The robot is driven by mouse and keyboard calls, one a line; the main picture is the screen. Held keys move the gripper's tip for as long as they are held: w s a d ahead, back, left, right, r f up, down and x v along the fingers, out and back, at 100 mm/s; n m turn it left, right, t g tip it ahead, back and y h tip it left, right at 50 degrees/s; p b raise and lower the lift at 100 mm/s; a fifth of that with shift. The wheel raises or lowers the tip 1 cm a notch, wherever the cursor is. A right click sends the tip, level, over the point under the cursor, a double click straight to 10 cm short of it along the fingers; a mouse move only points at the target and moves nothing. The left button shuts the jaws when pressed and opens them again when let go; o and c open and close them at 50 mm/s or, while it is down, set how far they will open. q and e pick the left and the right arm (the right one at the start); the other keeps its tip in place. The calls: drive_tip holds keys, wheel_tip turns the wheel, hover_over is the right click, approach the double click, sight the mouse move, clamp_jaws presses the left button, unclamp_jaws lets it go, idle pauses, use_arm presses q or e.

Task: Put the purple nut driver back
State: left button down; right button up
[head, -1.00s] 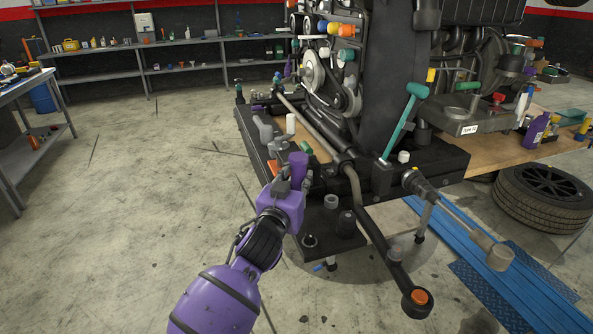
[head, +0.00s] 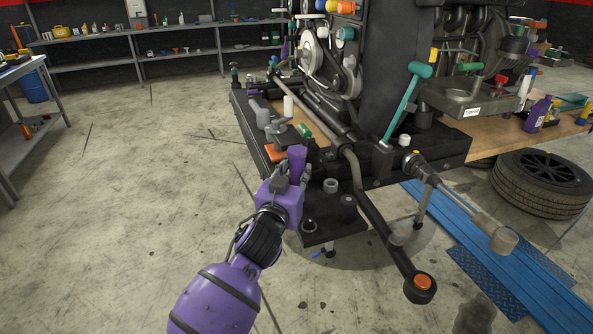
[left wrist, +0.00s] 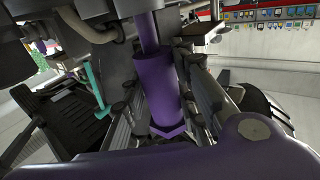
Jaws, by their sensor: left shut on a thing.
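The purple nut driver (head: 297,160) is held in my left gripper (head: 298,176), at the near left corner of the dark engine stand. Its thick purple handle shows upright in the head view. In the left wrist view, the purple nut driver (left wrist: 157,88) lies between the fingers of my left gripper (left wrist: 160,115), with a thinner purple shaft running up from the handle. The driver's far end is hidden. Whether it touches the stand, I cannot tell. My right gripper is not in view.
Grey sockets (head: 331,185) sit on the stand's near corner plate. An orange piece (head: 275,153) and grey tools (head: 262,113) lie behind the gripper. A teal hammer (head: 407,100) stands to the right. A long bar with an orange end (head: 422,283) juts forward. Floor at left is clear.

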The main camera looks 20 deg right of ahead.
use_arm(q)
drive_tip(key=shift+f, duration=0.45)
drive_tip(key=c, duration=1.4)
unclamp_jaws()
drive_tip(key=shift+o, duration=0.5)
